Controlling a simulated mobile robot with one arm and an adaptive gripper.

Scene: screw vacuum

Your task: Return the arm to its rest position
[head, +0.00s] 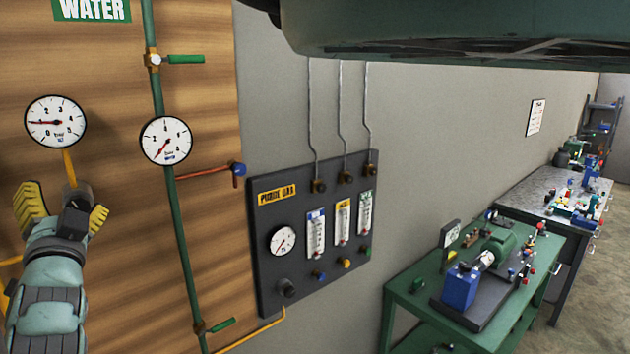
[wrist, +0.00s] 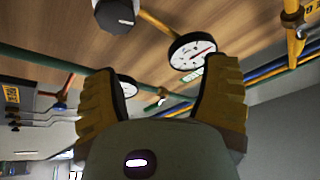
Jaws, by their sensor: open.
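My gripper (head: 66,208) is at the left of the head view, in front of the wooden panel (head: 110,120), below a round pressure gauge. Its yellow ribbed fingers are spread apart. In the wrist view the two fingers of my gripper (wrist: 161,85) stand wide apart with nothing held between them. My arm (head: 50,290) reaches up from the lower left corner of the head view.
The left gauge (head: 56,122) and second gauge (head: 166,141) are near my gripper. A green pipe (head: 177,215) with valve handles runs down the panel. A purge gas panel (head: 262,235) hangs on the grey wall. A green bench (head: 400,300) with machinery stands at right.

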